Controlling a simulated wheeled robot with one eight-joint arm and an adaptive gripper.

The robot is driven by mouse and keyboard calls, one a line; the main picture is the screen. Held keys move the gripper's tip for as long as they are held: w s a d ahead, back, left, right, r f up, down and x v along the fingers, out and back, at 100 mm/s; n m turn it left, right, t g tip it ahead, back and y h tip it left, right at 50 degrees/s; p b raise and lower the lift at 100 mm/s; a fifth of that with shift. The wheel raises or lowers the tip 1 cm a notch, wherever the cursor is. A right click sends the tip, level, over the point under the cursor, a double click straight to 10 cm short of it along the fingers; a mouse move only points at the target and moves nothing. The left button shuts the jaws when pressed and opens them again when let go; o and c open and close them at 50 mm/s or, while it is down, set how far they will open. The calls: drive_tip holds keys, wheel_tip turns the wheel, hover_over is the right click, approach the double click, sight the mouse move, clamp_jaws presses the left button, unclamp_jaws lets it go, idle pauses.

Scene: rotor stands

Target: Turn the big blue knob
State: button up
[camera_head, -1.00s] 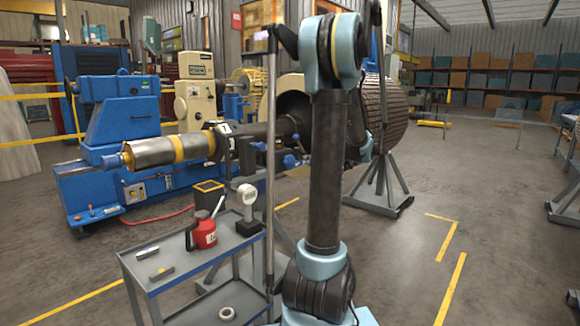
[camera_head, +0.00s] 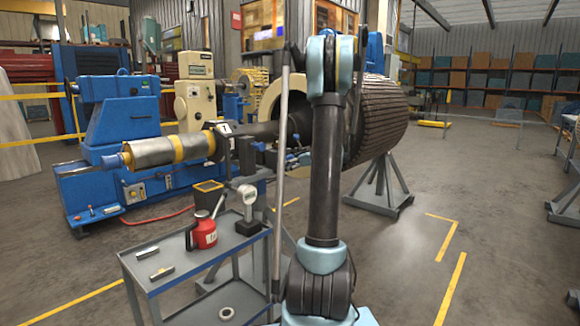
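Small blue knob-like parts (camera_head: 292,159) show under the rotor's dark shaft, just left of my arm. My arm stands in front of that area and hides part of it, so I cannot tell which part is the big knob. The rotor (camera_head: 378,118) has a brown ribbed core, and its shaft runs left to a bright metal cylinder (camera_head: 155,152) with yellow bands. My gripper does not show; it may be hidden behind my upright arm.
A grey cart (camera_head: 195,262) with a red can (camera_head: 203,232), a dial gauge (camera_head: 248,204) and small metal bars stands at front left. A blue machine (camera_head: 122,115) is behind it. A grey stand (camera_head: 380,190) is under the rotor. The floor at right is clear.

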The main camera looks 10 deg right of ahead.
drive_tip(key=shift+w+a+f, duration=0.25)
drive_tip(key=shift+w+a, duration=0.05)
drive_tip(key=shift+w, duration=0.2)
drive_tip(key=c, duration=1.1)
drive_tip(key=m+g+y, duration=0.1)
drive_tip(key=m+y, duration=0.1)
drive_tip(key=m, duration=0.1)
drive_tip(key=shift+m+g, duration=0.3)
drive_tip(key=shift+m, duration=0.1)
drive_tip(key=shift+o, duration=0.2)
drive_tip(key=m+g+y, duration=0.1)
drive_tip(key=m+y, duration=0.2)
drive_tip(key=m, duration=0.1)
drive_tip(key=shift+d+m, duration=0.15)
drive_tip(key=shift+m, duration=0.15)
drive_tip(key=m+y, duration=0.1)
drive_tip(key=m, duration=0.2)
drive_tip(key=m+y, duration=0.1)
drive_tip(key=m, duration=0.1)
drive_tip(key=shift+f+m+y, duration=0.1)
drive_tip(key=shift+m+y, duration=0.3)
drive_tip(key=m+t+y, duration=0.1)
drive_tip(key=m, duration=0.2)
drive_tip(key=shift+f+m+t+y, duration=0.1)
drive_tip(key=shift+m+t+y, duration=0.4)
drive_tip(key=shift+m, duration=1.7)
